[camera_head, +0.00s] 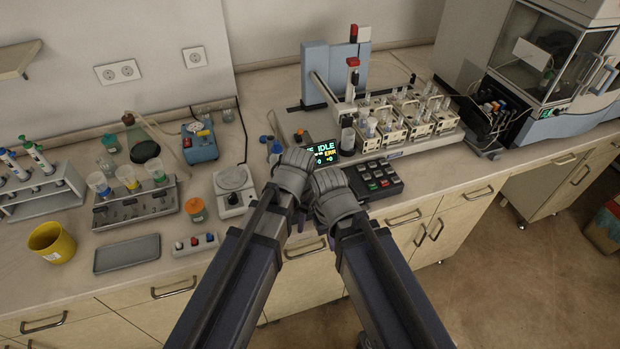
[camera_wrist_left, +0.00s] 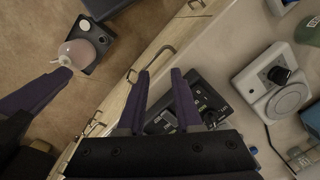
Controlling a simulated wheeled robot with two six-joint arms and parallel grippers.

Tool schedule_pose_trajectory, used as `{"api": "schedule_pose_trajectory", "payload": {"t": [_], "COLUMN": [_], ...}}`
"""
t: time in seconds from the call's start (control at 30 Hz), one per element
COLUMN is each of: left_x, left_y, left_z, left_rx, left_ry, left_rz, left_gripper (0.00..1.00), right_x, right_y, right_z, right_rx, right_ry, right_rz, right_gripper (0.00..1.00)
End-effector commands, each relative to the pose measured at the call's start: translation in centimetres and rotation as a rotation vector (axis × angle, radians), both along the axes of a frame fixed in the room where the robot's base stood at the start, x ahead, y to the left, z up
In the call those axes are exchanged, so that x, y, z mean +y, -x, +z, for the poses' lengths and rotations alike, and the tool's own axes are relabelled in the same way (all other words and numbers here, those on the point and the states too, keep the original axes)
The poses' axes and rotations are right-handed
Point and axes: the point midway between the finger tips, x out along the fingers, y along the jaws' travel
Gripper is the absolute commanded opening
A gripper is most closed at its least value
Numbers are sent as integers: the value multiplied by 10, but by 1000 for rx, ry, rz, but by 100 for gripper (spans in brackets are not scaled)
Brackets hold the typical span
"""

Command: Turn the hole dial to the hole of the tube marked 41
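My left gripper (camera_head: 296,168) is above the front of the bench, beside the display and the dark control box (camera_head: 372,181). In the left wrist view its two purple fingers (camera_wrist_left: 160,95) are apart with nothing between them. The dark control box, with small buttons, lies beyond those fingers (camera_wrist_left: 203,108). My right gripper (camera_head: 335,196) is close beside the left one; its fingertips are hidden in the head view. Small tubes (camera_head: 372,126) stand in pale racks on the autosampler (camera_head: 335,78). Their marks are too small to read. I cannot make out the hole dial for certain.
A lit display (camera_head: 322,152) reads IDLE and ERR. A white device with a round top (camera_head: 233,182) stands left of my grippers; its black knob shows in the wrist view (camera_wrist_left: 279,75).

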Motion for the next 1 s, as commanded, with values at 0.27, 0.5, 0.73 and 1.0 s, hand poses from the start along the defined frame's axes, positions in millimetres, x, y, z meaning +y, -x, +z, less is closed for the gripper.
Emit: {"api": "schedule_pose_trajectory", "payload": {"t": [0.27,0.5,0.73,1.0], "left_x": [-31,-40,-41,-41], "left_y": [-135,-188,-195,-195], "left_z": [26,34,34,25], "left_rx": [-5,-10,-11,-11], "left_ry": [53,79,83,83], "left_rz": [-129,-196,-211,-209], "left_gripper": [40,40,40,40], "right_x": [0,0,0,0], "right_y": [0,0,0,0], "right_z": [26,35,35,25], "right_rx": [0,0,0,0], "right_ry": [0,0,0,0], "right_rz": [0,0,0,0], "right_gripper": [0,0,0,0]}}
